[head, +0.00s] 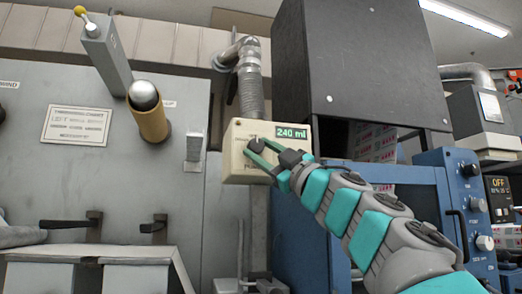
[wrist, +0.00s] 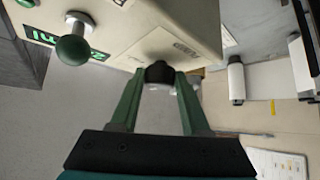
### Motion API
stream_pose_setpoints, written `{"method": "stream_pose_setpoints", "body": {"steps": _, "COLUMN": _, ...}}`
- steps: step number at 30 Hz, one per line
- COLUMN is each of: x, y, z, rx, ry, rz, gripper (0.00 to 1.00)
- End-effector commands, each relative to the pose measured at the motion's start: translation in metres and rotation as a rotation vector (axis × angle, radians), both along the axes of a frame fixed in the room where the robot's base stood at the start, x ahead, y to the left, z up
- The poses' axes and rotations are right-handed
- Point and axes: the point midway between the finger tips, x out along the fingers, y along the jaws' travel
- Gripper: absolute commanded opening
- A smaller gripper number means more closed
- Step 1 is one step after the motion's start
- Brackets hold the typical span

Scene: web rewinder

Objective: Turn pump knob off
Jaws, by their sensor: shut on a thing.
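A cream pump box (head: 237,135) with a green display reading 240 ml (head: 291,132) hangs in the middle of the head view. Its face also shows in the wrist view (wrist: 135,25), turned around, with a label beside the knob. My gripper (head: 256,155) is at the lower part of the box's front. In the wrist view my gripper (wrist: 160,82) has its two green fingers closed on a small black knob (wrist: 160,70) on the box. The fingers mostly hide the knob in the head view. I cannot read the knob's setting.
A round green button (wrist: 73,48) sticks out of the box near the display. A grey hose (head: 250,90) rises behind the box. A dark cabinet (head: 345,60) and blue machine (head: 450,170) stand right, and a grey panel with a brass-colored handle (head: 150,122) left.

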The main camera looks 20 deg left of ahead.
Motion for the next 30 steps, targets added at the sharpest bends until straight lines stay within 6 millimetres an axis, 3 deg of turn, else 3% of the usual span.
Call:
{"method": "stream_pose_setpoints", "body": {"steps": 13, "x": -0.0015, "y": 0.0005, "z": 0.0012, "rx": -0.008, "ry": -0.007, "rz": 0.002, "gripper": 0.00}}
{"method": "stream_pose_setpoints", "body": {"steps": 14, "x": -0.0015, "y": 0.0006, "z": 0.0012, "rx": -0.008, "ry": -0.007, "rz": 0.002, "gripper": 0.48}}
{"method": "stream_pose_setpoints", "body": {"steps": 15, "x": -0.0014, "y": 0.0006, "z": 0.0011, "rx": -0.008, "ry": -0.007, "rz": 0.002, "gripper": 0.53}}
{"method": "stream_pose_setpoints", "body": {"steps": 21, "x": -0.0008, "y": 0.0003, "z": 0.0007, "rx": -0.007, "ry": -0.006, "rz": 0.002, "gripper": 0.75}}
{"method": "stream_pose_setpoints", "body": {"steps": 30, "x": -0.0006, "y": -0.0006, "z": -0.0006, "rx": -0.008, "ry": -0.005, "rz": 0.001, "gripper": 0.76}}
